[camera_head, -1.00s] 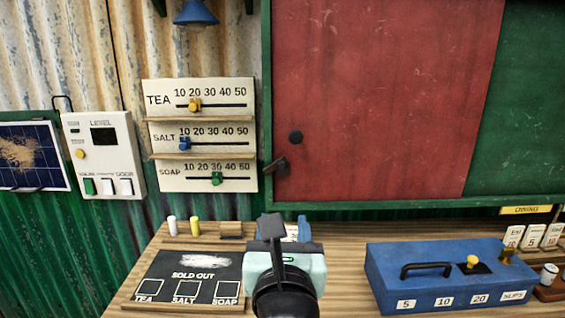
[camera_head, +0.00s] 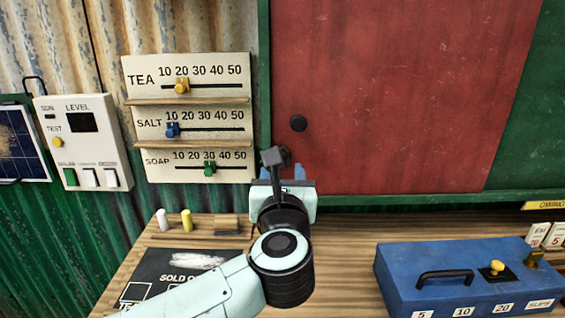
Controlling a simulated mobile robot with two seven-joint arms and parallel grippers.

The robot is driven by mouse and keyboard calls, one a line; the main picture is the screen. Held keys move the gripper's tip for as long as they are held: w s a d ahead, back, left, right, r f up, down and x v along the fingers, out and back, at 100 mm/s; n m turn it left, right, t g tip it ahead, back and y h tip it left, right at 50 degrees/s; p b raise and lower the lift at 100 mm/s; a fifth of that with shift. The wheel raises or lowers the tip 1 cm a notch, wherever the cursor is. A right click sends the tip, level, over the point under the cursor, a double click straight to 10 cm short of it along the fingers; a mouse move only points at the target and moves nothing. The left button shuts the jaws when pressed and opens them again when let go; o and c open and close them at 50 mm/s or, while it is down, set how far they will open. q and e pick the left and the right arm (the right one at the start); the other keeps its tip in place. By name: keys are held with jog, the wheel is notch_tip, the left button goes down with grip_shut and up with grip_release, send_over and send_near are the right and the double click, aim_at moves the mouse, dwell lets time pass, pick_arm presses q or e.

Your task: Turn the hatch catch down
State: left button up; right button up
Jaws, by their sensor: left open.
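The red hatch panel (camera_head: 400,95) sits in a green frame, with a round dark knob (camera_head: 298,123) near its lower left. The catch is at the hatch's lower left edge, just below the knob. It is now hidden, or nearly so, behind the dark upper part of my left gripper (camera_head: 282,172). That gripper is open, with blue fingertips showing on either side, pointing away toward the hatch. Whether the fingers touch the catch or are around it cannot be seen. My right gripper is not in view.
A board with TEA, SALT and SOAP sliders (camera_head: 200,146) is close on the left. A blue cash box (camera_head: 400,285) stands on the wooden counter (camera_head: 345,235) at right.

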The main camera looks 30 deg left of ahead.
pick_arm(q)
jog(key=x, duration=0.5)
grip_shut()
